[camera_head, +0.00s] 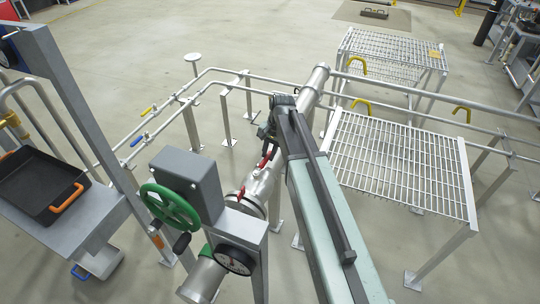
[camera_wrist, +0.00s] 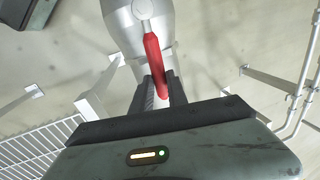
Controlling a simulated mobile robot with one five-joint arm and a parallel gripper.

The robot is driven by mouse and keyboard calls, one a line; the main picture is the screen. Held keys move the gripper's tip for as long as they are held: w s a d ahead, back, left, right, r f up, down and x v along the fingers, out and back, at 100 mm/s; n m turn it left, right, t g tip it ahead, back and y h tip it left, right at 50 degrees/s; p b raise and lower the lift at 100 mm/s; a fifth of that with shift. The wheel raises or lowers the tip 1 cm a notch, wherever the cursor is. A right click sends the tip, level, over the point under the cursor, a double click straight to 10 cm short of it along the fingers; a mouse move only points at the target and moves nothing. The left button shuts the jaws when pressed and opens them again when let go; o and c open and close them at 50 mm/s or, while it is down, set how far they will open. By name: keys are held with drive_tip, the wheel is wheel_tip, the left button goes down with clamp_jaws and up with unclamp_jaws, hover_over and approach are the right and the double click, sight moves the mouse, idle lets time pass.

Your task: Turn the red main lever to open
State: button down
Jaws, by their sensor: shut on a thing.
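The red main lever (camera_wrist: 154,62) is on a silver pipe valve (camera_wrist: 140,12); in the wrist view it runs from the valve's round hub down between my gripper's fingers. My gripper (camera_wrist: 160,88) is shut on the lever's lower end, with a dark finger on each side. In the head view the red lever (camera_head: 266,160) shows just left of my arm, above the thick silver pipe (camera_head: 262,184). My gripper (camera_head: 266,132) is partly hidden by my own arm there.
A green handwheel (camera_head: 170,207) on a grey box and a round gauge (camera_head: 234,260) stand left of my arm. Grated metal platforms (camera_head: 396,160) with yellow handles are to the right. A black tray (camera_head: 38,185) lies on a bench at left. Thin pipes with small yellow and blue levers run behind.

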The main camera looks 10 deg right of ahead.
drive_tip(key=shift+w+a+n, duration=0.2)
drive_tip(key=shift+w+n, duration=0.1)
drive_tip(key=shift+a, duration=0.15)
drive_tip(key=c, duration=1.3)
unclamp_jaws()
drive_tip(key=shift+r, duration=0.2)
wheel_tip(320, 180, up, 7)
drive_tip(key=d+p, duration=0.1)
drive_tip(key=p, duration=0.6)
drive_tip(key=shift+s+d+r+p, duration=0.15)
drive_tip(key=shift+s+d+p, duration=0.05)
drive_tip(key=shift+s+p, duration=0.2)
